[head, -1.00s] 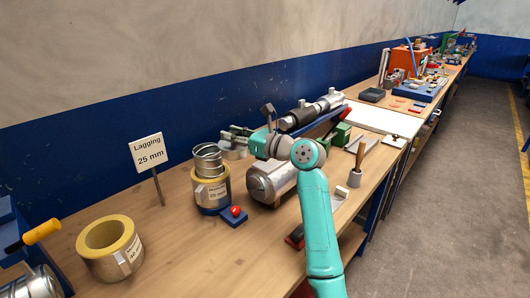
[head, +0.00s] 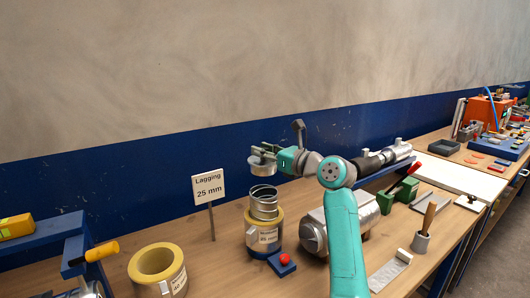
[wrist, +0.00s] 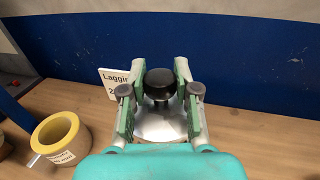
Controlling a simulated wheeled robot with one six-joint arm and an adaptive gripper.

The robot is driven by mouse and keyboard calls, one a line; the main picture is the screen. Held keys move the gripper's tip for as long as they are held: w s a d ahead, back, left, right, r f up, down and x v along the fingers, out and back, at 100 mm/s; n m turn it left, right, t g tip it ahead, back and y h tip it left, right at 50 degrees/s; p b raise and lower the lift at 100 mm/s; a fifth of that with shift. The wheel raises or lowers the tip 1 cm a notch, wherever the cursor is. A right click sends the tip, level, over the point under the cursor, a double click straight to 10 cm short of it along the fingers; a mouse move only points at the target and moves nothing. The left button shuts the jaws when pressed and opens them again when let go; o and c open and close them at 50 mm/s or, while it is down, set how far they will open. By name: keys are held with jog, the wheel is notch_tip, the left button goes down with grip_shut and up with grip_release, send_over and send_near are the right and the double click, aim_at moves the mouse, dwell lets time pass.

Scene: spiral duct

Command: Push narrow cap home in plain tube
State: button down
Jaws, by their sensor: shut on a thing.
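My gripper (wrist: 160,68) is shut on the black knob (wrist: 160,88) of a round silver cap (wrist: 158,126). In the head view my gripper (head: 267,154) holds the cap (head: 262,167) with its disc roughly level, in the air. Below it in the picture stands an upright open metal tube (head: 264,204), inside a labelled, yellow-topped sleeve (head: 265,236). The cap appears apart from the tube, with a gap between them. I cannot tell whether it is centred over the tube. The tube does not show clearly in the wrist view.
A "Lagging 25 mm" sign (head: 209,188) stands left of the tube. A yellow insulation ring (head: 157,263) is farther left. A red button on a blue base (head: 283,262) sits before the sleeve. A large metal cylinder (head: 350,214) lies to the right.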

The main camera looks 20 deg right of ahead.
aim_at(264, 169)
jog(key=shift+f, duration=0.1)
jog(key=shift+f, duration=2.8)
jog(key=shift+f, duration=2.1)
jog(key=c, duration=0.8)
grip_release()
jog(key=shift+o, duration=0.2)
jog(key=shift+s, duration=0.1)
jog(key=v, duration=1.1)
jog(key=shift+s+d, duration=0.25)
jog(key=shift+s, duration=0.1)
